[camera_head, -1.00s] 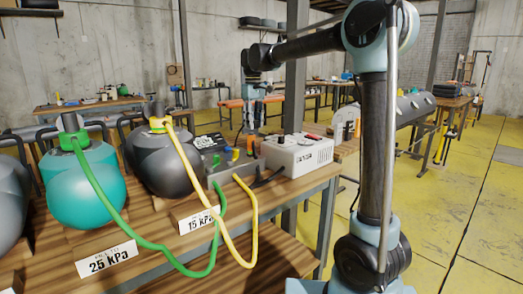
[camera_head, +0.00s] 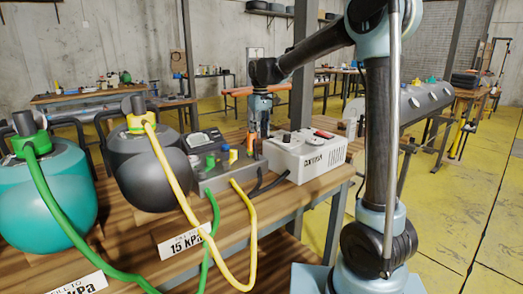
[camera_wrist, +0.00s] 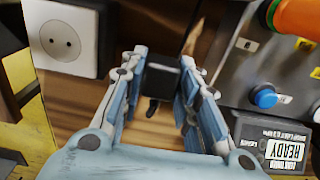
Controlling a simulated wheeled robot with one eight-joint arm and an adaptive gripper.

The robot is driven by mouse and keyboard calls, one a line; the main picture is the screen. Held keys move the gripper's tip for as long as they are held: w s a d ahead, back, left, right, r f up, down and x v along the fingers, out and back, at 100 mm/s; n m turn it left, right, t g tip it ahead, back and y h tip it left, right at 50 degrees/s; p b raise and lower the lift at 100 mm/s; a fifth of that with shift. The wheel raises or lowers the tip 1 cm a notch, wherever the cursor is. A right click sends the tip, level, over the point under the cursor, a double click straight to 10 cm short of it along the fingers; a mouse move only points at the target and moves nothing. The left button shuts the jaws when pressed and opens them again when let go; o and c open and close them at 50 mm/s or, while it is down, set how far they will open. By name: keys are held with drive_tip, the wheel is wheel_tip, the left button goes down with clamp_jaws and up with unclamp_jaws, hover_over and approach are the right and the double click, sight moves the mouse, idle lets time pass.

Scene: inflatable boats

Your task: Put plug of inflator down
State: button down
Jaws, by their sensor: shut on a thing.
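My gripper (camera_wrist: 160,85) is shut on the dark plug (camera_wrist: 162,82), whose short black cable end shows between the fingers in the wrist view. The plug is above the brown wooden table top (camera_wrist: 150,25), apart from the white socket (camera_wrist: 66,42) at the left. The grey inflator (camera_head: 228,176), with green and yellow hoses, stands on the table; its panel (camera_wrist: 240,65) is at the right in the wrist view. In the head view my gripper (camera_head: 257,136) is between the inflator and the white power box (camera_head: 308,158); the plug is too hidden to make out there.
A teal tank (camera_head: 45,200) and a dark grey tank (camera_head: 145,175) stand on the left of the table. A 15 kPa sign (camera_head: 186,243) is in front.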

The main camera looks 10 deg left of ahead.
drive_tip(key=shift+f, duration=3.75)
drive_tip(key=shift+f, duration=0.55)
drive_tip(key=c, duration=1.2)
unclamp_jaws()
wheel_tip(320, 180, up, 13)
drive_tip(key=shift+r, duration=0.1)
drive_tip(key=shift+d, duration=0.15)
